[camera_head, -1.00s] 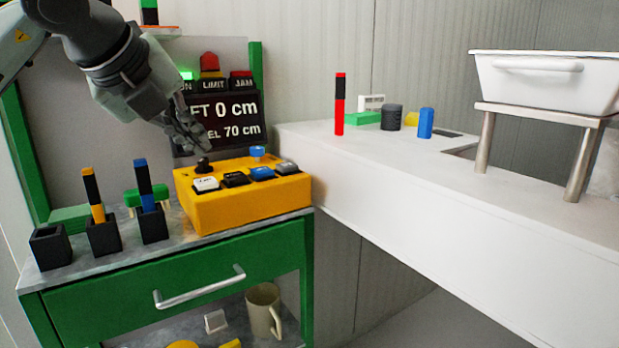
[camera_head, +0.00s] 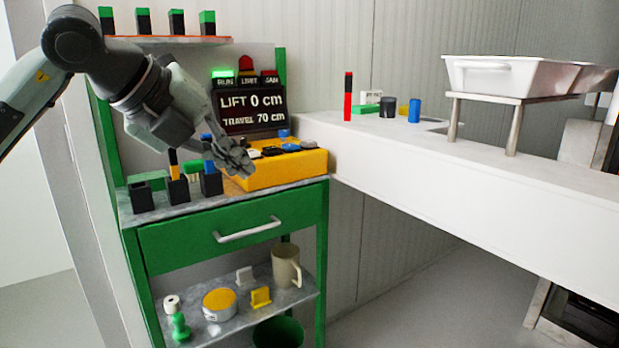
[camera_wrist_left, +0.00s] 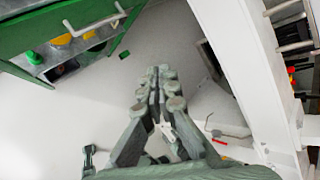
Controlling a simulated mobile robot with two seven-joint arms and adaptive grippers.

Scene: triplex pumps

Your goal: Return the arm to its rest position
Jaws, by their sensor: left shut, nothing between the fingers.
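My left arm (camera_head: 130,85) comes in from the left in the head view. Its gripper (camera_head: 240,162) is in front of the yellow control box (camera_head: 290,170) and hides part of its left end. The gripper is shut and empty. In the left wrist view the gripper (camera_wrist_left: 160,74) shows its fingers together, with pale floor behind them. My right gripper does not show.
A green cart (camera_head: 180,245) with a drawer handle (camera_head: 247,231) stands below the arm. Black holders (camera_head: 142,197) stand on its top. A mug (camera_head: 286,265) is on its lower shelf. A white counter (camera_head: 450,185) lies to the right, carrying a raised white tub (camera_head: 500,78).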

